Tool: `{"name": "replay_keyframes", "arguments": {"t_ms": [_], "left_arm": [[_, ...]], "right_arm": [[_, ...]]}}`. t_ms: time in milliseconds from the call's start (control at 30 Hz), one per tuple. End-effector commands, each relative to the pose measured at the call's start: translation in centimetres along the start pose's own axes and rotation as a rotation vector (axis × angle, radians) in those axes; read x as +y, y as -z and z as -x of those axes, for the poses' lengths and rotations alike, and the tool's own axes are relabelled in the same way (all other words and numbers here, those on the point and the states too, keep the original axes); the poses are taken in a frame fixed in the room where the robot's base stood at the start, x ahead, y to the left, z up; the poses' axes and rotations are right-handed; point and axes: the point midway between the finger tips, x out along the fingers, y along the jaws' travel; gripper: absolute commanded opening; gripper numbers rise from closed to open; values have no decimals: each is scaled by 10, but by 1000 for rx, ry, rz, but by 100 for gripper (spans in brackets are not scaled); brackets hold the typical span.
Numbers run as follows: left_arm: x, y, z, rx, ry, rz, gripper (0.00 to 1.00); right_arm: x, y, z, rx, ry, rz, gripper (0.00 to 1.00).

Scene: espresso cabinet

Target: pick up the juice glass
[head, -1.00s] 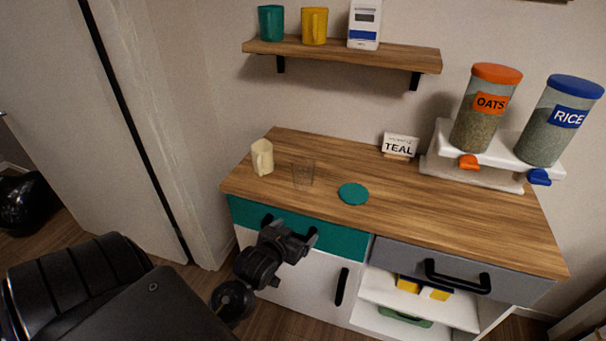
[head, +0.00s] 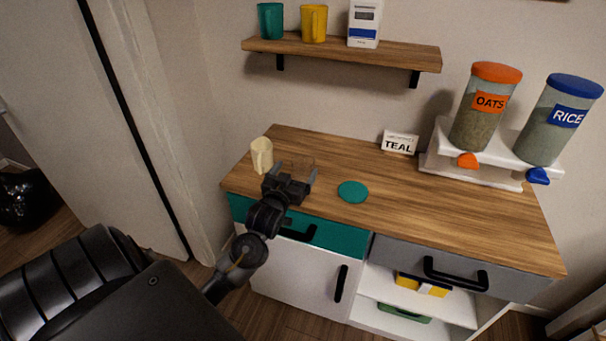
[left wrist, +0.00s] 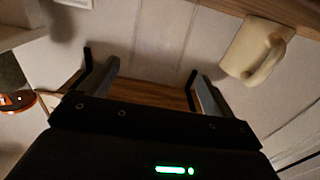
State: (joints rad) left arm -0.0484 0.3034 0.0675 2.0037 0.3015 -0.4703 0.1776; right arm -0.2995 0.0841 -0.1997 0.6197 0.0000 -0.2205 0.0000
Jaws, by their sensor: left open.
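The clear juice glass (head: 301,166) stands on the wooden counter, faint and partly hidden behind my left gripper (head: 297,173). That gripper is open, with its two fingers at either side of the glass in the head view. In the left wrist view, which looks upside down, faint upright edges of the glass (left wrist: 160,38) show between the spread fingers (left wrist: 152,68). I cannot tell whether either finger touches it. My right gripper is in neither view.
A cream mug (head: 262,155) stands just left of the glass, also in the left wrist view (left wrist: 255,50). A teal coaster (head: 352,191) lies to the right. A wall shelf (head: 345,53) hangs above.

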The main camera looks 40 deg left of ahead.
Motion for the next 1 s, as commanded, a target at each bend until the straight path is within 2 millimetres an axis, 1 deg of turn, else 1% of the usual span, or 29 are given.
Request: {"name": "replay_keyframes", "arguments": {"t_ms": [67,133,300,433,533,733,767,1000], "left_arm": [[0,0,-1,0,0,0,90],[1,1,-6,-1,0,-1,90],[7,2,-32,-1,0,-1,90],[7,-1,-47,-1,0,-2,90],[7,-1,-51,0,-1,-1,90],[7,-2,-52,-1,-1,-1,90],[7,-2,-52,-1,-1,-1,87],[7,-2,-51,-1,-1,0,56]], "right_arm": [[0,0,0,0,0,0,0],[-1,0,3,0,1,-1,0],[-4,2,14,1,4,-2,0],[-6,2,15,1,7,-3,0],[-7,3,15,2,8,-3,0],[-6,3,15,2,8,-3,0],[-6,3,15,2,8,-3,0],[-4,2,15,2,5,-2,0]]}}
